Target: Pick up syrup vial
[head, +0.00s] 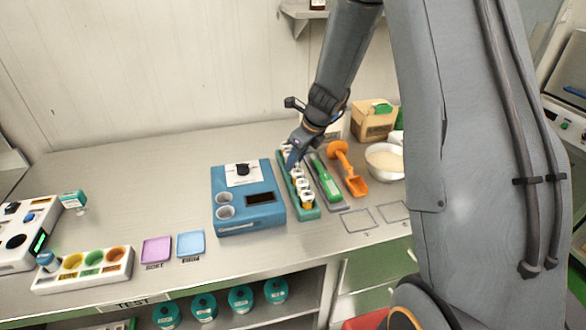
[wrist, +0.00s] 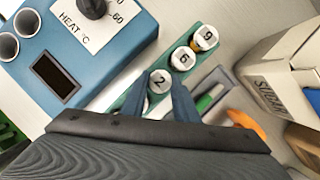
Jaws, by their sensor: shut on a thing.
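A green rack (head: 311,213) on the bench holds a row of syrup vials with white caps; some show orange contents (head: 307,205). My gripper (head: 293,160) reaches down at the rack's far half. In the wrist view, my gripper's blue fingers (wrist: 162,92) are shut on a vial with a white cap marked 2 (wrist: 159,80). Vials with caps marked 6 (wrist: 183,58) and 9 (wrist: 207,38) stand in the rack beyond it. The held vial's body is hidden, so I cannot tell whether it is raised from its slot.
A blue heater block (head: 245,190) stands close left of the rack. A green-handled tool (head: 325,180), an orange scoop (head: 350,172), a white bowl (head: 385,161) and a cardboard box (head: 374,124) are to the right. The bench at left is clear behind the coloured tubs.

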